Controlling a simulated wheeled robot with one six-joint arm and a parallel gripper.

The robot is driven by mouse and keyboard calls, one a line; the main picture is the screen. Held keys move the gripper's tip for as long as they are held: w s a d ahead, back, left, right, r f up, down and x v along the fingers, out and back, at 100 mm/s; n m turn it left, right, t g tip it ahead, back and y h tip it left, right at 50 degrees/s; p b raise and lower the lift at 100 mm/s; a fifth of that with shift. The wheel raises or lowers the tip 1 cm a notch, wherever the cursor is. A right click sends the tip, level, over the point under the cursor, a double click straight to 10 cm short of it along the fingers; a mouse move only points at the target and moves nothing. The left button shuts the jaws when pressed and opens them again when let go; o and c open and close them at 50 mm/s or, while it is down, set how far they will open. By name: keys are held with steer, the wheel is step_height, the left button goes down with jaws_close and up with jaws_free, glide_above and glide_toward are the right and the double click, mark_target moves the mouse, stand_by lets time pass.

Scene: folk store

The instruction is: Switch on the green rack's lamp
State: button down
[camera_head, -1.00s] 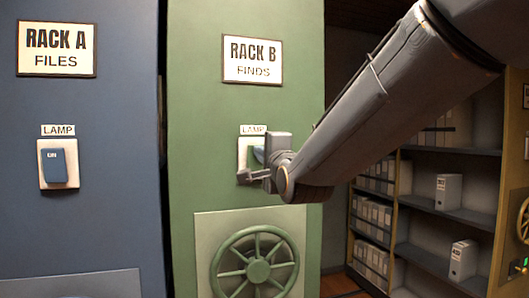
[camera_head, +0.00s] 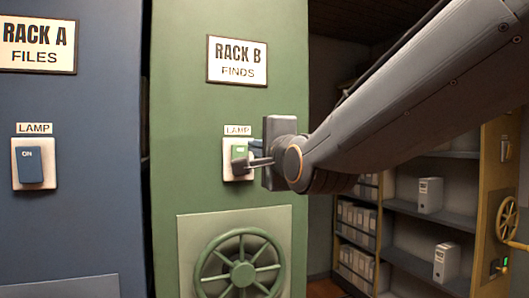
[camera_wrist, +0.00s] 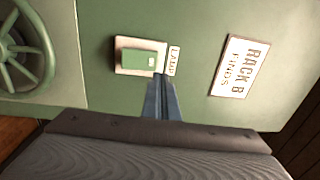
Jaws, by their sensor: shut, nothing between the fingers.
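The green rack (camera_head: 185,120), labelled RACK B FINDS (camera_head: 238,60), carries a light switch plate (camera_head: 229,172) under a LAMP label (camera_head: 237,130). Its green rocker (camera_head: 239,151) is partly covered by my gripper (camera_head: 250,162) in the head view. In the wrist view the rocker (camera_wrist: 137,58) shows clearly on its plate (camera_wrist: 121,43), beside the LAMP label (camera_wrist: 174,60). My gripper (camera_wrist: 161,82) is shut and empty, its tips at the label-side end of the rocker. I cannot tell whether they touch it, nor whether the lamp is on.
A blue rack (camera_head: 75,115) with its own lamp switch (camera_head: 32,168) stands at the left. A green handwheel (camera_head: 240,273) sticks out below the green switch. At the right are shelves (camera_head: 435,218) with binders and a yellow rack with a handwheel (camera_head: 507,220).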

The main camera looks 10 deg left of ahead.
steer(key=shift+r+b+v, duration=0.1)
steer(key=shift+r+v, duration=0.1)
steer(key=shift+v, duration=0.6)
steer(key=shift+r+b+v, duration=0.1)
steer(key=shift+r+v, duration=0.05)
steer(key=shift+v, duration=0.6)
steer(key=shift+r+b+v, duration=0.1)
steer(key=shift+r+v, duration=0.1)
steer(key=shift+v, duration=0.6)
